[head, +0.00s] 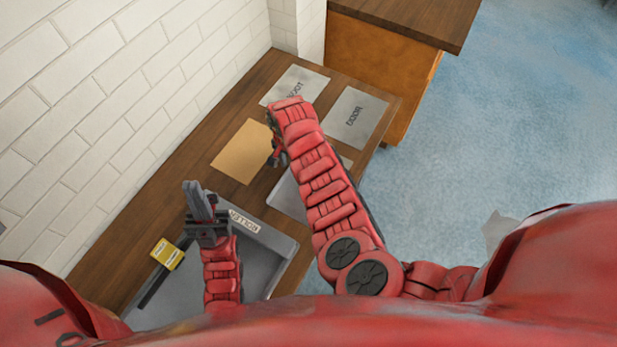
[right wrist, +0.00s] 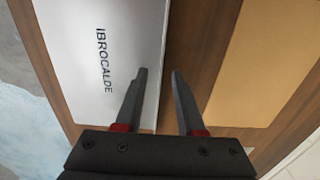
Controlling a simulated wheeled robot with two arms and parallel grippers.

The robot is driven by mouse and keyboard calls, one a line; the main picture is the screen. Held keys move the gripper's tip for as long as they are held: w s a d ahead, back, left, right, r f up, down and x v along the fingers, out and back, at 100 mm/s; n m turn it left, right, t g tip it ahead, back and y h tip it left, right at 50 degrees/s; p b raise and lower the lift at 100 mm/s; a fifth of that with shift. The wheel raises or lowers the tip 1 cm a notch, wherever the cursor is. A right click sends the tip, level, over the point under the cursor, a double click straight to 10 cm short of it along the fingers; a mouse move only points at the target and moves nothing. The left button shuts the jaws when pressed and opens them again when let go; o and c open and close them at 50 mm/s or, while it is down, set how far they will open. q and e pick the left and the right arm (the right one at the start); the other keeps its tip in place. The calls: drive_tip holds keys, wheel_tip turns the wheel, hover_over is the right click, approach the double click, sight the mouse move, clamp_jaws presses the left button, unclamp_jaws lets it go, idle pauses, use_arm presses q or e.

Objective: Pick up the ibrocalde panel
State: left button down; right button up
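The ibrocalde panel is a pale grey sheet with dark lettering. It lies flat on the wooden bench at the left of the right wrist view (right wrist: 95,50). In the head view a pale panel (head: 286,196) shows partly behind my right arm. My right gripper (right wrist: 160,74) is open and empty over the panel's edge, one finger over the panel and the other over bare wood. In the head view the right gripper (head: 273,155) is mostly hidden by its arm. My left gripper (head: 197,188) is above the grey tray, with nothing visible in it; its finger gap is unclear.
A tan panel (head: 242,151) lies beside the ibrocalde panel. A white brick wall (head: 110,110) borders the bench.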

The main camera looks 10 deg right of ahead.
drive_tip(key=shift+f, duration=0.1)
clamp_jaws()
idle(1.4)
